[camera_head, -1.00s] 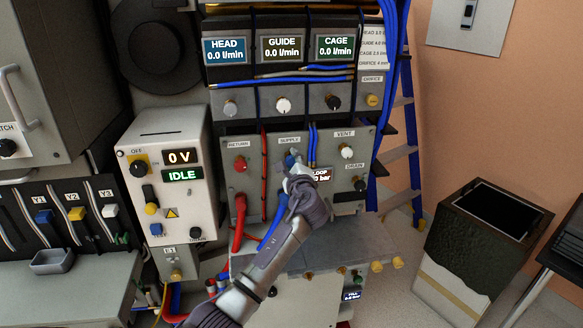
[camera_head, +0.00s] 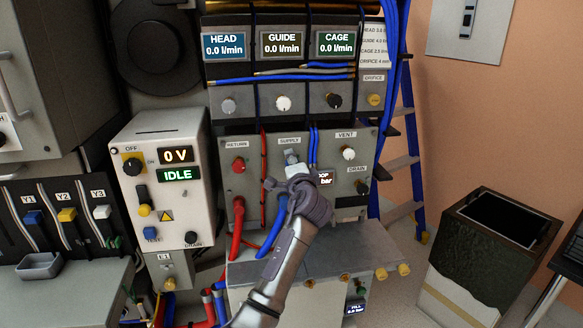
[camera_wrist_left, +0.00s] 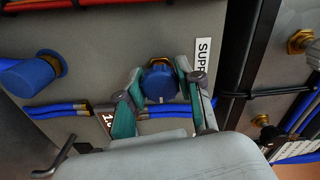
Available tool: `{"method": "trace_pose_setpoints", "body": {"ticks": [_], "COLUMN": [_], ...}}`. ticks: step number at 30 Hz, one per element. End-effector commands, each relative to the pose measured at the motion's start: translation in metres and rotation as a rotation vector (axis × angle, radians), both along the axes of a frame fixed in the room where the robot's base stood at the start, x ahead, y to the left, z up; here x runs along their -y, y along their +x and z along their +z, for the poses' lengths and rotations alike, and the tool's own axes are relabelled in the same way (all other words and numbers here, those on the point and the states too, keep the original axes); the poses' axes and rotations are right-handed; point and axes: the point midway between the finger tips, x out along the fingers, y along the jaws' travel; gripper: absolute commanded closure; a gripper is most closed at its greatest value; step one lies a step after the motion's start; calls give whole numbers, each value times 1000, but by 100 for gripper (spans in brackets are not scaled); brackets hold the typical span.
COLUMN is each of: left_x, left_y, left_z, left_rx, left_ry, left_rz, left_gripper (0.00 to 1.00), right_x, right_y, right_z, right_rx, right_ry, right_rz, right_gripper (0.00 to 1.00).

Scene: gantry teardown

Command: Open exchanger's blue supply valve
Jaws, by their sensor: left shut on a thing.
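The blue supply valve knob (camera_wrist_left: 161,84) sits on the grey exchanger panel (camera_head: 259,190), beside the label reading SUPP in the left wrist view. In the head view, my left gripper (camera_head: 292,164) is at the panel just below the SUPPLY label and mostly covers the knob. In the left wrist view, the fingers of my left gripper (camera_wrist_left: 159,92) are on both sides of the knob, shut on it. The knob's turn angle is hard to read. My right gripper is not in view.
A red return knob (camera_head: 238,165) is left of the supply valve, and a white vent knob (camera_head: 348,153) is to the right. A blue hose (camera_head: 269,236) and a red hose (camera_head: 238,218) hang below. A dark-topped bin (camera_head: 478,245) stands on the right.

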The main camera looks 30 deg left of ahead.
Motion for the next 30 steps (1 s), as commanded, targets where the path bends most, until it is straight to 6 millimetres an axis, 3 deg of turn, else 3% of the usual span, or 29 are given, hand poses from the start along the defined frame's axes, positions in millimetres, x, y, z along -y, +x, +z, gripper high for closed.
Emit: {"method": "trace_pose_setpoints", "body": {"ticks": [18,19,21,24,30], "left_x": [1,1,1,1,0], "left_y": [0,0,0,0,0], "left_z": [-3,-3,-3,-2,-1], "left_rx": [26,26,26,26,28], "left_ry": [-36,-36,-35,-34,-32], "left_rz": [0,0,0,0,0], "left_gripper": [99,63,51,39,39], "right_x": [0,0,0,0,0], "right_y": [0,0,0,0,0], "right_z": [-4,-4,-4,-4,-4], "right_rx": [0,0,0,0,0], "right_ry": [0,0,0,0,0], "right_rz": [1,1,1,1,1], "right_gripper": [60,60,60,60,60]}}
